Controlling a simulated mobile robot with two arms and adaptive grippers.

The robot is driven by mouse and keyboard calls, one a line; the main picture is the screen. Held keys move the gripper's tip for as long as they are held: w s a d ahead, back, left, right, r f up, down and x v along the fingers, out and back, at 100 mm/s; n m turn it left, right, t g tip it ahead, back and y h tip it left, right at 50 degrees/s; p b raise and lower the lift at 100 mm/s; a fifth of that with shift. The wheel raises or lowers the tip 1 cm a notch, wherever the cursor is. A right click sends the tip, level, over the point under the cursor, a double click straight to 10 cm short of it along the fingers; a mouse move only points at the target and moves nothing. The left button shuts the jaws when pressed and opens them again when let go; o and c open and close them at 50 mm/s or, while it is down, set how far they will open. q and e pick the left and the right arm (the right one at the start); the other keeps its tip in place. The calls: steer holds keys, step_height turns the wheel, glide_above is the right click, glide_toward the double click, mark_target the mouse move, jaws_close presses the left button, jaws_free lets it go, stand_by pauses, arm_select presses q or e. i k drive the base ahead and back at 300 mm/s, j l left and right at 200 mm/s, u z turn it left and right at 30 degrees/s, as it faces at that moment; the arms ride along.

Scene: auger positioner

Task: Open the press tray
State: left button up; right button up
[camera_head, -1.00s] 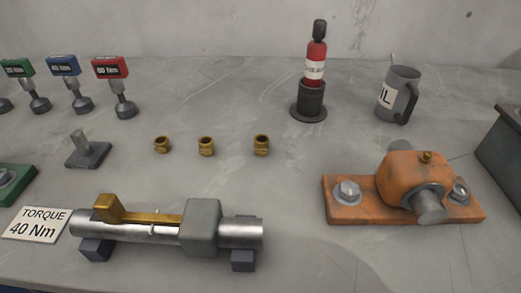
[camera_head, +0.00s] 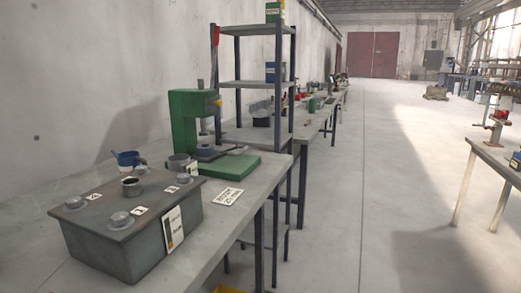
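I cannot make out a press tray as a separate thing. A yellow edge (camera_head: 229,290) below the bench, at the bottom of the frame, is mostly cut off, and I cannot tell what it is. Neither of my grippers is in view.
A grey bolted box (camera_head: 120,240) is at the bench's near end, with a blue cup (camera_head: 127,158) behind it. A sign (camera_head: 229,197) lies near the bench's front edge. A shelf rack (camera_head: 258,85) stands beyond. The floor (camera_head: 340,220) to the right is clear; another table (camera_head: 498,158) is at far right.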

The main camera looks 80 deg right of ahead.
mark_target(205, 152)
steer(key=k+l+z, duration=0.15)
steer(key=z, duration=2.35)
steer(key=i+l+z, duration=0.3)
steer(key=i+l, duration=0.1)
steer(key=i, duration=0.05)
